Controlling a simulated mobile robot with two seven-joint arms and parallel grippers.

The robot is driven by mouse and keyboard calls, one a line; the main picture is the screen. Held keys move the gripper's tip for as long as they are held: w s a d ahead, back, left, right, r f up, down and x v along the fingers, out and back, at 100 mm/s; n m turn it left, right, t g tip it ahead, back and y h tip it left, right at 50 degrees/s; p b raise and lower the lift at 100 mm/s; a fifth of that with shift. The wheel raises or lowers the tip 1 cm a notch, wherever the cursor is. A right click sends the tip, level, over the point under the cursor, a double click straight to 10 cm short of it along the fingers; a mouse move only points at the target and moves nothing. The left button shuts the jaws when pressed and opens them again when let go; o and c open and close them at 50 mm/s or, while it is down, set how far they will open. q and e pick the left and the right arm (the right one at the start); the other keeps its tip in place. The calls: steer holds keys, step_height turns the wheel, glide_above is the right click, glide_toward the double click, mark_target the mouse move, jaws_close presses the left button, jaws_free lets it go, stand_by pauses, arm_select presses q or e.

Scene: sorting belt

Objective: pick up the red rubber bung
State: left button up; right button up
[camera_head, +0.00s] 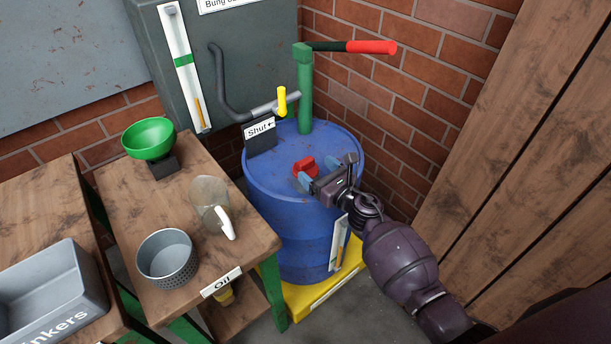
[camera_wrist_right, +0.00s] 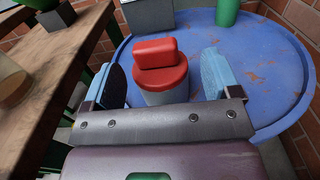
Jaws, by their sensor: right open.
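The red rubber bung (camera_head: 304,167) sits on top of the blue drum (camera_head: 262,181), toward its near right side. In the right wrist view the bung (camera_wrist_right: 160,66) has a raised red grip on a round red cap, above a pale grey cylinder. My right gripper (camera_head: 326,172) is over the drum top, with its jaws open. In the wrist view its two blue pads (camera_wrist_right: 163,78) stand left and right of the bung, with a gap on each side. The bung lies between or just beyond the fingertips; I cannot tell which. My left gripper is not in view.
A green hand pump (camera_head: 304,95) with a red handle rises from the drum's back. A yellow-handled tap (camera_head: 281,101) and "Shut" sign (camera_head: 260,135) stand beside it. A wooden table (camera_head: 125,205) at left holds a green funnel (camera_head: 148,138), jug (camera_head: 209,195) and grey pot (camera_head: 166,258).

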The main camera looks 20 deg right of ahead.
mark_target(308, 165)
steer(key=shift+a+x, duration=0.15)
steer(key=shift+x, duration=1)
steer(key=shift+a+x, duration=0.1)
steer(key=shift+x, duration=1.1)
steer(key=shift+s, duration=0.15)
steer(key=shift+c, duration=0.3)
steer(key=c, duration=1.2)
